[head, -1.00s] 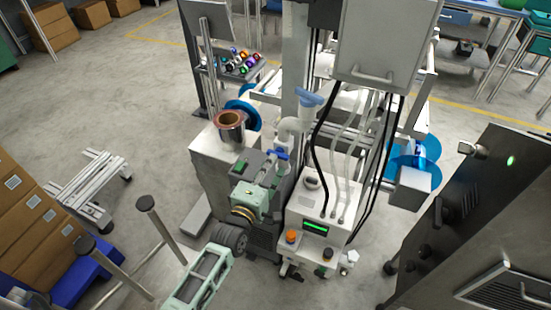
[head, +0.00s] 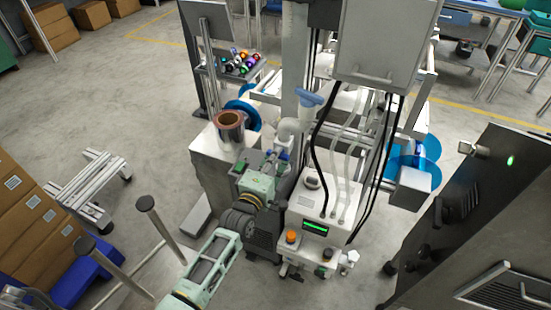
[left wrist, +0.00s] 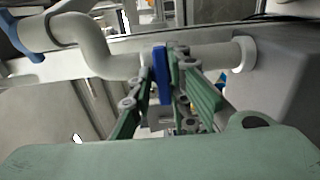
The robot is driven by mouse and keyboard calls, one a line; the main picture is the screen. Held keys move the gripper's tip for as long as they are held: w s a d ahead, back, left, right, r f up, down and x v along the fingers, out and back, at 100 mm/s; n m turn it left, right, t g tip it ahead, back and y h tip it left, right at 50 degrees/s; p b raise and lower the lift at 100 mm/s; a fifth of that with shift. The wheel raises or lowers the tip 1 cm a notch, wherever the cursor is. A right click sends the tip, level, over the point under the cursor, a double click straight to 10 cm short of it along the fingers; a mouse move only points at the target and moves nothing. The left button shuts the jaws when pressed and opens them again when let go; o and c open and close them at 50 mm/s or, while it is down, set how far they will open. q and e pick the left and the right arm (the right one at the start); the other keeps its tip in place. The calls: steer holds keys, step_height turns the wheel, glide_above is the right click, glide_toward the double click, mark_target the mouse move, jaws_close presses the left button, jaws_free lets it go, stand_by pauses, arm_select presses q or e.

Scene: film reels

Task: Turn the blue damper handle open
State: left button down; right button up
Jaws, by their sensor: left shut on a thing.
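The blue damper handle (left wrist: 161,76) stands upright in the left wrist view, across the grey-white pipe (left wrist: 108,66). My left gripper (left wrist: 165,84) has its green fingers on both sides of the handle and is shut on it. In the head view the left gripper (head: 272,166) reaches the pipe from below left. Only a small bit of the blue handle (head: 284,154) shows there, and the fingers hide most of it. The pipe (head: 289,130) bends up to a blue funnel-like top (head: 309,97). My right gripper is not in view.
A white cabinet with a green display (head: 316,228) and black and clear hoses stands just right of the gripper. A copper-coloured reel (head: 229,118) sits on a box at the left. A dark cabinet (head: 470,215) stands at the right. Floor is open at the left.

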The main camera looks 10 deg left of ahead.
arm_select(q)
steer(key=shift+s+f+m, duration=0.1)
steer(key=shift+f+m, duration=0.25)
steer(key=shift+m, duration=0.05)
steer(key=shift+a+f+m+p, duration=0.1)
steer(key=shift+m+p, duration=0.55)
steer(key=shift+m, duration=3.65)
steer(key=shift+a+f+m+p, duration=0.1)
steer(key=shift+m+p, duration=0.5)
steer(key=shift+m, duration=3.7)
steer(key=c, duration=1.8)
jaws_free()
steer(key=shift+a+r, duration=0.1)
steer(key=shift+r, duration=0.15)
steer(key=s+a, duration=0.2)
steer(key=s, duration=0.9)
steer(key=shift+s, duration=0.4)
